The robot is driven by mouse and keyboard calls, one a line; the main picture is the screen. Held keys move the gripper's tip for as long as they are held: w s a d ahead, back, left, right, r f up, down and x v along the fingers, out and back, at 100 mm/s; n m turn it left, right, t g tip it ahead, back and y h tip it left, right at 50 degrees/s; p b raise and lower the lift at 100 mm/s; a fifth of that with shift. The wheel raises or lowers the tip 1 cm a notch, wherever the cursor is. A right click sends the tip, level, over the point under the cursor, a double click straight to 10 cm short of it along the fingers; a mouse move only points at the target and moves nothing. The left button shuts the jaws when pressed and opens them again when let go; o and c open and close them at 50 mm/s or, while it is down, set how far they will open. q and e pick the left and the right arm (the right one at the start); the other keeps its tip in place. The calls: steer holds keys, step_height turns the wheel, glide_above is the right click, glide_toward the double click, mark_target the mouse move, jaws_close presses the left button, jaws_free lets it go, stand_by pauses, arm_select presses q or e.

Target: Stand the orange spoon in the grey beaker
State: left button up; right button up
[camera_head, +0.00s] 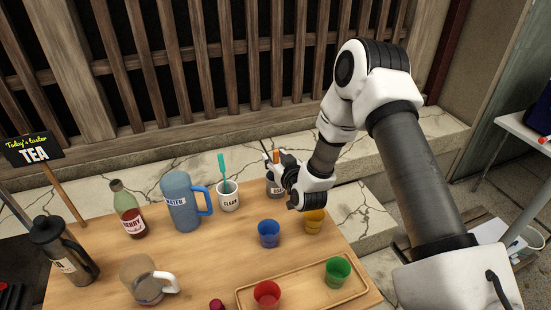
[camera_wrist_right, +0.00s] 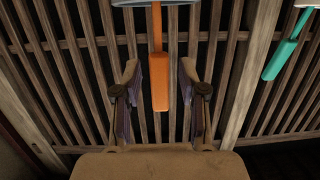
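The orange spoon (camera_wrist_right: 159,60) stands in the grey beaker (camera_head: 273,188), its handle sticking up. In the wrist view, which looks inverted, the handle hangs from the beaker's rim (camera_wrist_right: 150,3) at the top edge. My right gripper (camera_wrist_right: 160,78) is open, with one finger on each side of the handle and a visible gap on both sides. In the head view my right gripper (camera_head: 275,168) is beside the handle above the beaker and partly hides both. My left gripper is in neither view.
A white beaker (camera_head: 228,202) with a teal spoon (camera_head: 222,166) stands just left. A blue pitcher (camera_head: 180,208) and red bottle (camera_head: 129,215) are farther left. Blue (camera_head: 268,236) and yellow (camera_head: 315,222) cups stand in front. A wooden tray (camera_head: 310,297) holds red and green cups.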

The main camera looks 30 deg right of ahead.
steer(key=v, duration=1.2)
